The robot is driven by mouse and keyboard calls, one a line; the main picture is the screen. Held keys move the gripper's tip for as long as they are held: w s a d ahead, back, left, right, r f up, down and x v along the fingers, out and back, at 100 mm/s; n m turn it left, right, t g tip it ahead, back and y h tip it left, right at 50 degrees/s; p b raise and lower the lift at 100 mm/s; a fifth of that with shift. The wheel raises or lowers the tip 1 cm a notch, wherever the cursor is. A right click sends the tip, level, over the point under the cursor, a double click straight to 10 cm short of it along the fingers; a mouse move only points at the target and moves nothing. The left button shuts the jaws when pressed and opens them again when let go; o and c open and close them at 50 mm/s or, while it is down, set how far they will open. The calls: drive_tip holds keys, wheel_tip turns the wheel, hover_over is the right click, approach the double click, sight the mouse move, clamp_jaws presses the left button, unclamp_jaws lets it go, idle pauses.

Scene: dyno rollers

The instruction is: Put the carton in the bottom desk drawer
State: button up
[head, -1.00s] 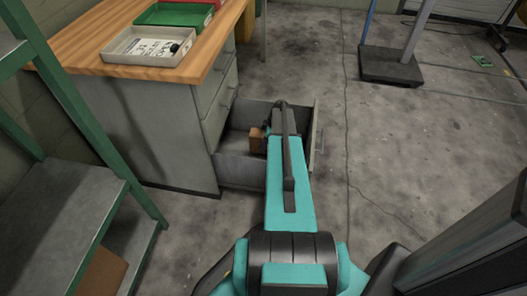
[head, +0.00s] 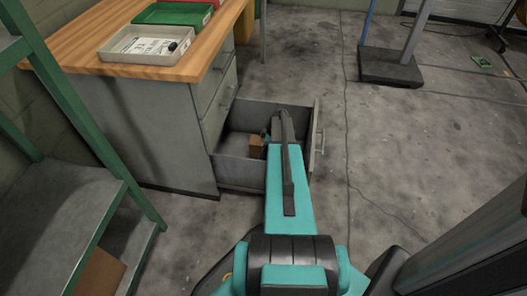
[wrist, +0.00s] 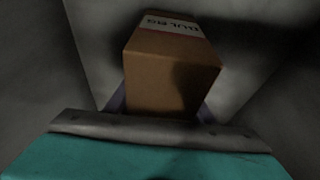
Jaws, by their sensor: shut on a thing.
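The carton (wrist: 170,75) is a small brown box with a white and red label. It shows large in the wrist view, between the fingers of my gripper (wrist: 160,108), which is shut on it. In the head view the carton (head: 257,146) is partly hidden behind my arm, inside the open bottom drawer (head: 238,169) of the desk. The drawer's grey walls surround it in the wrist view. I cannot tell whether the carton touches the drawer floor. My gripper's fingers are mostly hidden in the head view.
The wooden desk top (head: 205,58) carries a grey tray (head: 117,55) and a green tray (head: 180,7). The upper drawers are shut. A green-framed shelf (head: 70,200) stands at the left, with a brown box (head: 98,274) low in it.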

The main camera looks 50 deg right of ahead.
drive_tip(key=shift+f, duration=0.1)
drive_tip(key=o, duration=1.4)
drive_tip(key=shift+c, duration=0.2)
drive_tip(key=p+v, duration=0.3)
drive_tip(key=v, duration=0.9)
